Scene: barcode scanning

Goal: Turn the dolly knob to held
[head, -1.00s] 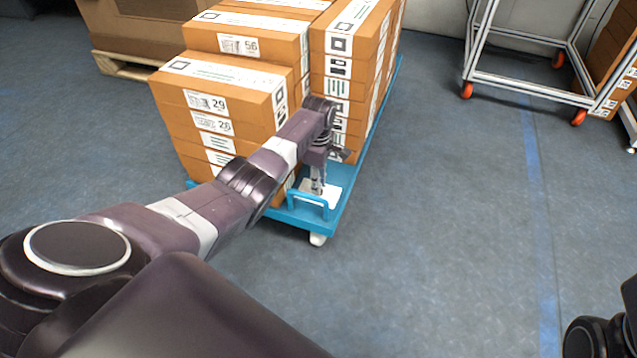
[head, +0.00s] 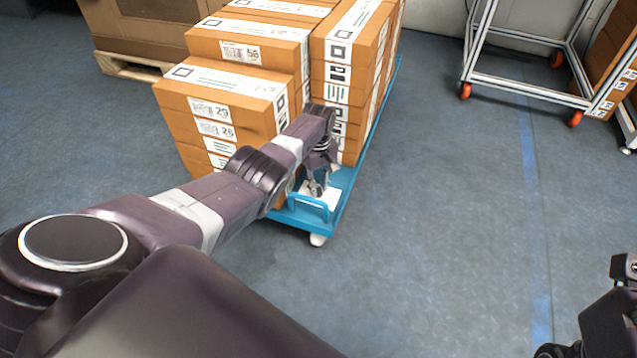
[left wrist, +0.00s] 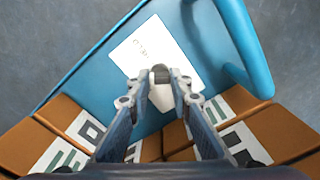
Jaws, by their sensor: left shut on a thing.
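The blue dolly (head: 350,190) stands on the floor, loaded with stacked brown boxes. A white label plate (left wrist: 142,45) with small writing lies on its deck at the near end; it also shows in the head view (head: 335,194). A small grey knob (left wrist: 160,74) stands on that plate. My left gripper (head: 316,190) reaches down over the plate and is shut on the knob; its fingertips (left wrist: 160,88) show on both sides of it in the left wrist view. The writing is too small to read. Part of my right arm shows at the lower right; its fingers are not clear.
Brown boxes (head: 225,85) with barcode labels rise close behind and left of the gripper. The dolly's blue handle loop (head: 309,204) is beside the plate. A metal frame cart (head: 520,90) with orange wheels stands at the upper right. The floor right of the dolly is clear.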

